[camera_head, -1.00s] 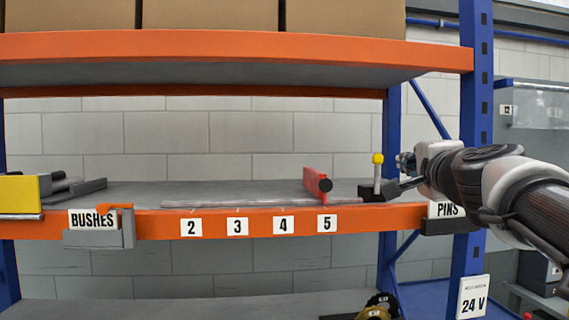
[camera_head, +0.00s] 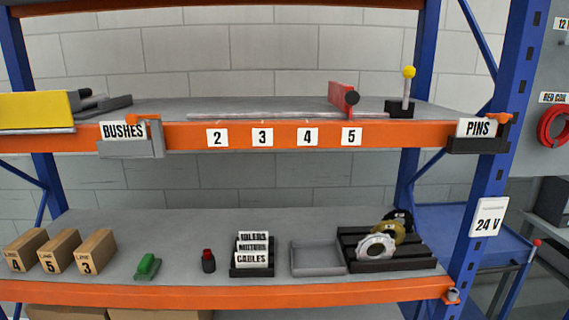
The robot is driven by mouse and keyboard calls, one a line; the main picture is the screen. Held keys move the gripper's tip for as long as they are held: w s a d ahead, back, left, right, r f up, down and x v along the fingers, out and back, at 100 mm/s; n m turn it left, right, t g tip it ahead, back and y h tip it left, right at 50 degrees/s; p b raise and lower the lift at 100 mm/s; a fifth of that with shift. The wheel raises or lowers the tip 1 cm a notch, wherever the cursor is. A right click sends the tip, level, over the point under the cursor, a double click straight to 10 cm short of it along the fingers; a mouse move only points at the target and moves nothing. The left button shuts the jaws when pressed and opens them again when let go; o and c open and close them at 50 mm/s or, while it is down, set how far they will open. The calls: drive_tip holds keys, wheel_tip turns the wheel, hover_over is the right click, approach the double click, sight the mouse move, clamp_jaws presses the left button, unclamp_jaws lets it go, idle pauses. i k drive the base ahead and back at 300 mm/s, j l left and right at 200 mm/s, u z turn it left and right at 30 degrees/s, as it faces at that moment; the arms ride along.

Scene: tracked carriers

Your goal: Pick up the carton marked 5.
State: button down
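The carton marked 5 (camera_head: 58,251) is a small brown box on the lower shelf at the far left. It stands between the carton marked 4 (camera_head: 25,250) on its left and the carton marked 3 (camera_head: 96,252) on its right, with narrow gaps. Its marked end faces me. My gripper and arm are not in view now.
The lower shelf (camera_head: 200,290) has an orange front beam. Right of the cartons are a green block (camera_head: 147,266), a small red-topped item (camera_head: 208,260), a card holder (camera_head: 252,255), a grey tray (camera_head: 317,258) and a black rack (camera_head: 390,262).

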sight(57, 254)
drive_tip(key=u, duration=1.65)
drive_tip(key=i+j+z, duration=0.1)
drive_tip(key=z, duration=0.5)
drive_tip(key=i+j+z, duration=0.3)
drive_tip(key=j, duration=0.3)
drive_tip(key=i+j+z, duration=0.1)
drive_tip(key=i+j, duration=0.15)
drive_tip(key=i+j+z, duration=0.15)
drive_tip(key=j, duration=0.3)
drive_tip(key=i+j+z, duration=0.15)
drive_tip(key=j, duration=0.2)
drive_tip(key=j+z, duration=0.15)
drive_tip(key=j, duration=0.25)
drive_tip(key=i+j+z, duration=0.1)
drive_tip(key=j, duration=0.3)
drive_tip(key=i+j, duration=0.1)
drive_tip(key=j, duration=0.25)
drive_tip(key=i+j, duration=0.1)
drive_tip(key=j, duration=0.25)
drive_tip(key=i+j, duration=0.1)
drive_tip(key=j, duration=0.25)
drive_tip(key=i+j, duration=0.1)
drive_tip(key=j, duration=0.25)
